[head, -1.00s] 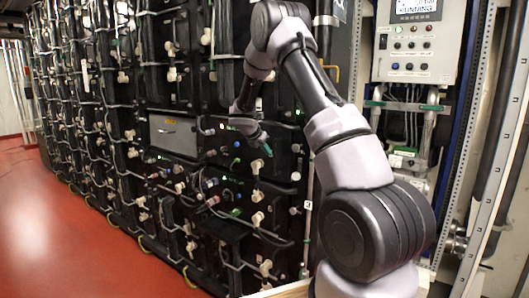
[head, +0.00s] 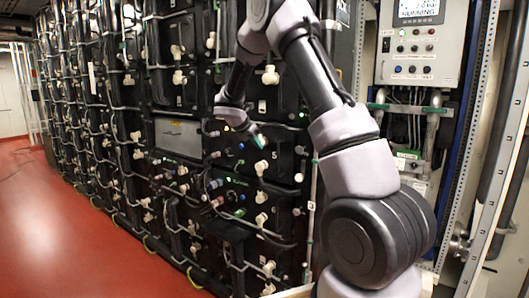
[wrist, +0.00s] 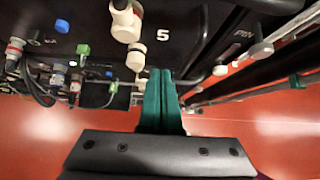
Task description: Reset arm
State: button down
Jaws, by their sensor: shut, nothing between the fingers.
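My arm rises from the lower right of the head view and bends over in front of the battery rack (head: 180,92). My gripper (head: 260,141) hangs near the rack's front at mid height, with green fingertips. In the wrist view the two green fingers (wrist: 160,98) lie side by side, shut and empty. A black battery block marked 5 (wrist: 190,40) with white fittings (wrist: 127,22) is just beyond the fingers. I cannot tell the exact gap, but no contact shows.
A grey control box (head: 410,50) with a display and buttons stands right of my arm. Cables and white valves (head: 270,75) stick out of the rack. A blue cap (wrist: 83,49) shows in the wrist view. The red floor (head: 75,230) at left is clear.

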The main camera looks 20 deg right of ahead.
jog(key=s+r+m+y, duration=0.2)
jog(key=s+r+m, duration=0.5)
jog(key=s, duration=0.4)
jog(key=s+r+m+y, duration=0.2)
jog(key=s+r+m, duration=0.55)
jog(key=s, duration=0.25)
jog(key=s+a+r+m+t+y, duration=0.1)
jog(key=s+a+m+y, duration=0.1)
jog(key=s+m, duration=0.5)
jog(key=s+a+r+m+t+y, duration=0.1)
jog(key=s+a+m+y, duration=0.2)
jog(key=s+m, duration=0.5)
jog(key=s, duration=0.4)
jog(key=shift+s+a, duration=0.25)
jog(key=shift+a, duration=0.1)
